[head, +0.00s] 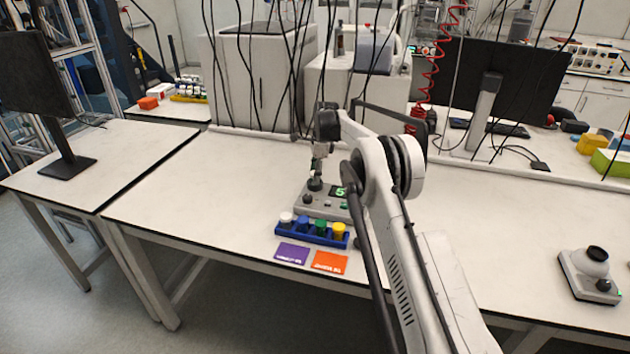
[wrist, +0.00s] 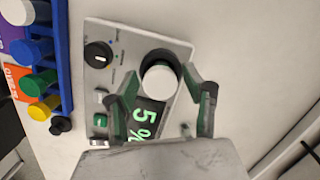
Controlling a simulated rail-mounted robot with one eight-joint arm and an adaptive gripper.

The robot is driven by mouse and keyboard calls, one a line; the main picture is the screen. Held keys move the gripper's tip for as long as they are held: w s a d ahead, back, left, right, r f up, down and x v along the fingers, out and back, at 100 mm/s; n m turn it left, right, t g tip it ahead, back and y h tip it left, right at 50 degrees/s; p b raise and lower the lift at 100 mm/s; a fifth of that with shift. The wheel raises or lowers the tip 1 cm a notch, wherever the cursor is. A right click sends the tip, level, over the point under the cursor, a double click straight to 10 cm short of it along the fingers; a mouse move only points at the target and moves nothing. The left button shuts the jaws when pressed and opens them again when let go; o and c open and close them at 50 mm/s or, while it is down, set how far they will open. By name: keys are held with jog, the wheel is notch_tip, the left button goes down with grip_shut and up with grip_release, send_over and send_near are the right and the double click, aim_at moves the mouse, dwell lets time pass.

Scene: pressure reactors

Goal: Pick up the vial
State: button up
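A white round cap, seemingly a vial's (wrist: 160,86), sits in the black round holder of a grey device (wrist: 183,50) with a knob and a green "5 %" display. My gripper (wrist: 163,82) is above it, its two fingers apart on either side of the cap, with no clear contact. In the head view my gripper (head: 320,151) hangs over the device (head: 318,207). A blue rack (head: 313,240) in front of the device holds vials with white (head: 286,219), blue (head: 303,223), green (head: 321,227) and yellow (head: 338,230) caps.
A purple card (head: 292,253) and an orange card (head: 329,262) lie in front of the rack near the table edge. A small white device (head: 590,275) stands at the right. The table left of the rack is clear. Cables hang down at the back.

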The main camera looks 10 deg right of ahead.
grip_shut()
